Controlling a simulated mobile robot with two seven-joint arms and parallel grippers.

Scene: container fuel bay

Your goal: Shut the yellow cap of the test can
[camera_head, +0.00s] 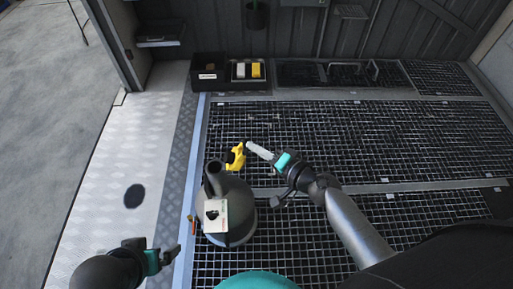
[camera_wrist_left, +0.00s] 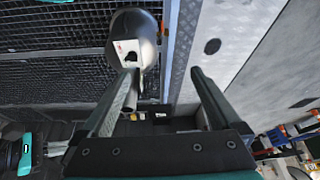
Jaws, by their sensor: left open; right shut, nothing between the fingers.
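The test can (camera_head: 240,196) is a dark grey, rounded can standing on the grating in the head view. It bears a white label (camera_head: 215,216) and has a short neck at its upper left. The yellow cap (camera_head: 236,156) shows at the can's far side, beyond the neck; it looks raised, but its seating is unclear. My right gripper (camera_head: 250,147) is shut and empty, its tip close beside the cap; contact cannot be told. My left gripper (camera_head: 160,252) is open and empty, left of and nearer than the can. The left wrist view shows the can (camera_wrist_left: 148,32) beyond the open fingers.
A black box (camera_head: 208,84) and a tray (camera_head: 248,84) with white and yellow blocks stand at the back. A bucket (camera_head: 256,15) hangs on the back wall. A small orange-brown thing (camera_head: 191,225) is beside the can. The grating to the right is mostly clear.

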